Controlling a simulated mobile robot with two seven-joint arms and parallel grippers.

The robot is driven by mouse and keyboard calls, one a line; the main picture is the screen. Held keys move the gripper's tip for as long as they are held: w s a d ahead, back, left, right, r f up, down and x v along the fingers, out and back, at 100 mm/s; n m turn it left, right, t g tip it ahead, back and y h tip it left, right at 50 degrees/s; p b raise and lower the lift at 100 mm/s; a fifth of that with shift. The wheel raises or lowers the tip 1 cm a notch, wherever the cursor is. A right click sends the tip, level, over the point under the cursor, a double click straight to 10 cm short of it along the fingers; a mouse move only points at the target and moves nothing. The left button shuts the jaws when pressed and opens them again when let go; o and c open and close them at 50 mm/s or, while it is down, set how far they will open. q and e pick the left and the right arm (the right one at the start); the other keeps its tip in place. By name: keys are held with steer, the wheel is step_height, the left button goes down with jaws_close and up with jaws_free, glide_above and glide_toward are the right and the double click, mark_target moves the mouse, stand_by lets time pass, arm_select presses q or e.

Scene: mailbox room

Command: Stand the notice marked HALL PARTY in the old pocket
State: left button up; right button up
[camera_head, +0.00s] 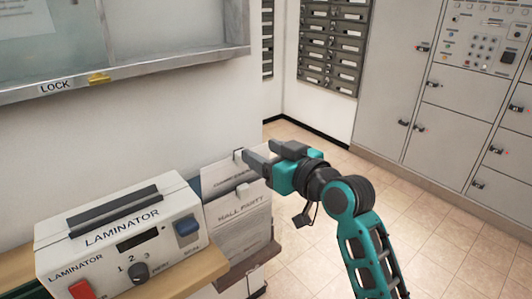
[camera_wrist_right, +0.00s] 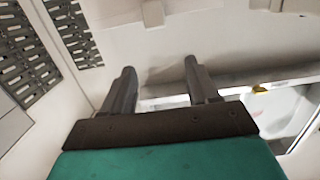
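The HALL PARTY notice (camera_head: 243,226) is a pale sheet with a small tab at its top edge. It stands, leaning slightly, just right of the laminator in the head view, with its lower edge behind a brown strip (camera_head: 252,266). Another pale notice (camera_head: 222,177) with a tab stands behind it; its heading is too small to read. My right gripper (camera_head: 259,153) is open and empty, above the HALL PARTY notice and close to the rear notice's top. Its two fingers, apart, also show in the right wrist view (camera_wrist_right: 159,68). My left gripper is out of view. I cannot tell which pocket is the old one.
A white laminator (camera_head: 120,242) stands on a wooden shelf (camera_head: 195,283) at lower left. A wall case with a metal frame (camera_head: 160,62) marked LOCK hangs above. Grey mailboxes (camera_head: 332,45) and lockers (camera_head: 440,110) stand at the back. The tiled floor on the right is clear.

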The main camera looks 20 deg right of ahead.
steer(key=v, duration=1.3)
steer(key=shift+p, duration=0.45)
